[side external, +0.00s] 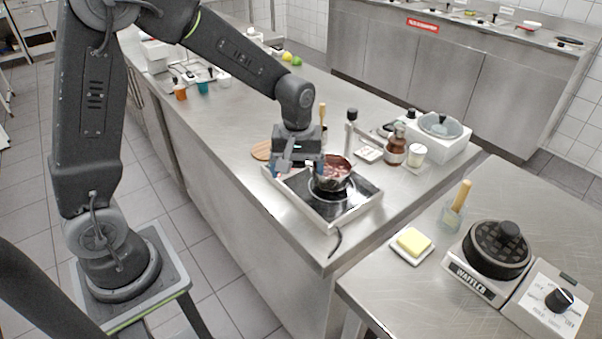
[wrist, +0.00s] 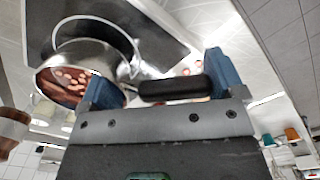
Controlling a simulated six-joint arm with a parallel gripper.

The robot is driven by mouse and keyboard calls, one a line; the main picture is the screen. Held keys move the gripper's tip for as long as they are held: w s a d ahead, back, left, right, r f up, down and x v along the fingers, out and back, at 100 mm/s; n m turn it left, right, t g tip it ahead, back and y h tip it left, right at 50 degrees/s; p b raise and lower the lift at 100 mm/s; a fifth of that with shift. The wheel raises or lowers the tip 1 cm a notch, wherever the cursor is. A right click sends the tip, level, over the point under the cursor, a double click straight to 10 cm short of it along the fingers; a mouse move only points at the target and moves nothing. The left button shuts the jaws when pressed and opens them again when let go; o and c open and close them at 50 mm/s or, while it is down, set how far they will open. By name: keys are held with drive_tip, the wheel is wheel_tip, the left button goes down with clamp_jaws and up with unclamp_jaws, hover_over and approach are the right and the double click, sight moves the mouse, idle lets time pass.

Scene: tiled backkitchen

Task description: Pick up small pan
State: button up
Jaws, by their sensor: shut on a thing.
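The small pan (side external: 335,180) is a metal pan with a reddish-brown filling and light pieces in it. It also shows in the wrist view (wrist: 108,62), with its black handle (wrist: 175,88) between the blue fingers. My gripper (side external: 302,166) is shut on the handle; it also shows in the wrist view (wrist: 163,84). The pan is over the dark hob in a metal tray (side external: 349,212) and looks tilted. A metal ring (wrist: 97,19) shows beneath it in the wrist view. The gap between pan and ring is hard to judge.
A brown bottle (side external: 395,146), a white-filled jar (side external: 416,155) and a white appliance (side external: 443,140) stand right of the tray. A waffle maker (side external: 495,250) and a butter dish (side external: 412,246) are on the nearer table. The counter left of the tray is mostly clear.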

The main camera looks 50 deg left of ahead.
drive_tip(key=r, duration=0.1)
drive_tip(key=a+r, duration=0.1)
drive_tip(key=r, duration=0.1)
drive_tip(key=shift+s+r, duration=0.1)
drive_tip(key=shift+s, duration=0.05)
drive_tip(key=s+a+r, duration=0.4)
drive_tip(key=a+r, duration=0.1)
drive_tip(key=a, duration=0.4)
drive_tip(key=shift+s+a+r, duration=0.15)
drive_tip(key=shift+s+r, duration=0.15)
drive_tip(key=shift+r, duration=0.1)
drive_tip(key=w+a+f, duration=0.1)
drive_tip(key=a+f, duration=0.1)
drive_tip(key=a, duration=0.2)
drive_tip(key=w+a+f, duration=0.1)
drive_tip(key=a+f, duration=0.2)
drive_tip(key=a, duration=0.1)
drive_tip(key=w+a+f, duration=0.1)
drive_tip(key=a+f, duration=0.2)
drive_tip(key=a, duration=0.1)
drive_tip(key=shift+a, duration=0.1)
drive_tip(key=shift+a+f, duration=0.25)
drive_tip(key=shift+f, duration=1.95)
drive_tip(key=shift+f, duration=0.15)
drive_tip(key=o, duration=0.7)
drive_tip(key=shift+o, duration=0.2)
